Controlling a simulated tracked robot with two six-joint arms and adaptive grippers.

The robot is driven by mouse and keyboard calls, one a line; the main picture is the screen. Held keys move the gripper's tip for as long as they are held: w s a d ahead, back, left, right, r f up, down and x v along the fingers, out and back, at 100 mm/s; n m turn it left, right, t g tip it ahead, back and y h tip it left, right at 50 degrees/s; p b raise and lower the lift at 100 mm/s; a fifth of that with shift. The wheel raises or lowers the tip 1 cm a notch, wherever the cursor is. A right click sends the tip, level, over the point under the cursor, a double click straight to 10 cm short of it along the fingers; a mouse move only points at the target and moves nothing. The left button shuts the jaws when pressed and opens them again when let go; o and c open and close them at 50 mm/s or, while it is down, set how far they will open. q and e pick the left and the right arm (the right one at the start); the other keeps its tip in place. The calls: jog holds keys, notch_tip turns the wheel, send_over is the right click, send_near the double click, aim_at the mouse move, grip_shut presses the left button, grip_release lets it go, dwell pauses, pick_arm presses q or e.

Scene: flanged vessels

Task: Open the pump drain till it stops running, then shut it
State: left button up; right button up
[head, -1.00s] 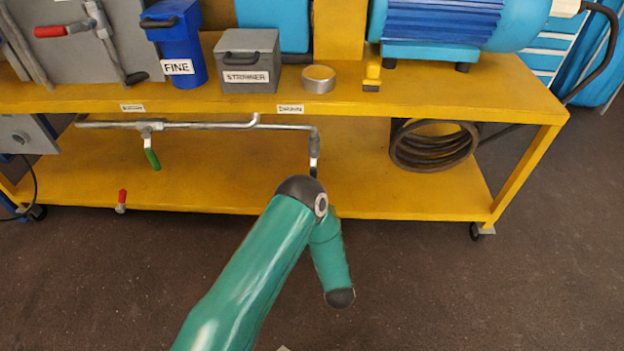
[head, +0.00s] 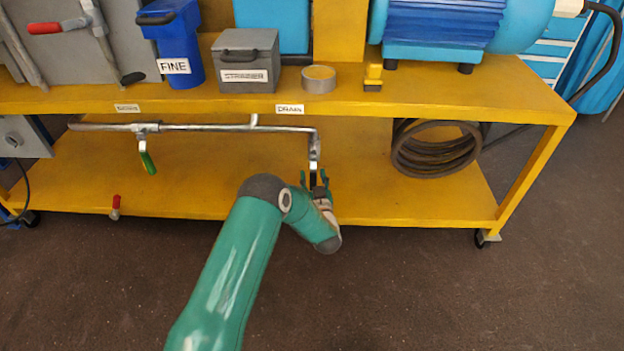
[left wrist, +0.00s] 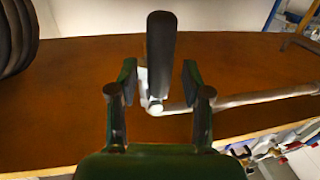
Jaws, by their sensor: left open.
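The drain valve (head: 313,148) hangs at the right end of a silver pipe (head: 230,128), below the DRAIN label (head: 290,109). Its dark lever (left wrist: 161,52) points up in the left wrist view. My left gripper (head: 314,180) is open at the lever's lower end. In the left wrist view its two fingers (left wrist: 158,80) stand on either side of the lever, with gaps on both sides. No running liquid is visible. My right gripper is not in view.
A green-handled valve (head: 147,157) hangs from the same pipe further left. A small red handle (head: 116,204) is at the lower shelf's front edge. The yellow upper shelf (head: 420,98) lies above the pipe. A coiled dark hose (head: 437,168) is to the right.

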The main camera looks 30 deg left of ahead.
pick_arm(q)
jog(key=shift+w+a, duration=0.2)
grip_shut()
jog(key=shift+a, duration=0.2)
jog(key=shift+s+d, duration=0.1)
